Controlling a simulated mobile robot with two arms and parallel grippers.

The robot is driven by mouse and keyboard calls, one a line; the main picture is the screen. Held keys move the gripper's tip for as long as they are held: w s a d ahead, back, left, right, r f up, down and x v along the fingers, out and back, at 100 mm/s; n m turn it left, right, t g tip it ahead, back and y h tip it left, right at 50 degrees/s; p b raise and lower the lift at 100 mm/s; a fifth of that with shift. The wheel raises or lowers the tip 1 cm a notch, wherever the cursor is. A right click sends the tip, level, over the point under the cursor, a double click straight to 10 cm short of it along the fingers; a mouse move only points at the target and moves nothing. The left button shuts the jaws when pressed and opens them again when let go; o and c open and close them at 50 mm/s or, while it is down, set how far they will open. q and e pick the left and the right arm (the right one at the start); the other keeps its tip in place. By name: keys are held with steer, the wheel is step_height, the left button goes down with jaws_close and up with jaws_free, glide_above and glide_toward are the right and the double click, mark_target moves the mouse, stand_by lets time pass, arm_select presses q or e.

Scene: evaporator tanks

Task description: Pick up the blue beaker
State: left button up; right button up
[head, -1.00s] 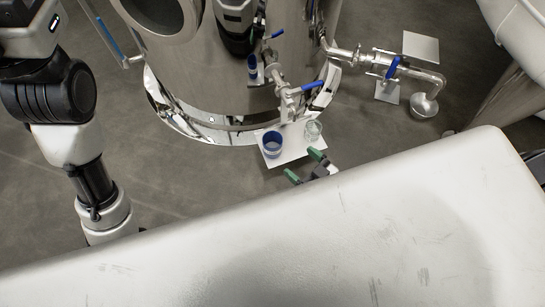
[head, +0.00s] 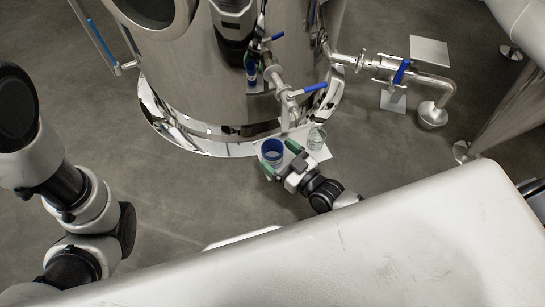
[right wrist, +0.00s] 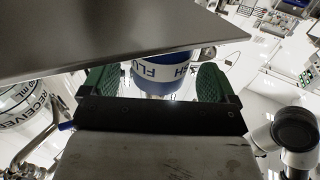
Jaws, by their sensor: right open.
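The blue beaker (head: 272,152) stands on a white plate (head: 265,178) on the floor, in front of the large steel tank. My right gripper (head: 281,159) is open, with one green finger on each side of the beaker. In the right wrist view, the right gripper (right wrist: 157,84) shows a finger to the left and right of it. I cannot tell whether the fingers touch it. My left arm is at the left, but its gripper is not in view.
A pipe with a blue valve handle (head: 313,88) hangs above the plate. The steel tank (head: 205,75) rises behind. A grey panel (right wrist: 120,30) covers the upper left wrist view.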

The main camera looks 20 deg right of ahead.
steer(key=shift+f+b+x, duration=0.25)
steer(key=shift+b+x, duration=0.2)
steer(key=shift+x, duration=0.7)
steer(key=shift+w+a+r, duration=0.1)
steer(key=shift+w+r, duration=0.05)
steer(key=shift+w, duration=0.05)
steer(key=c, duration=1)
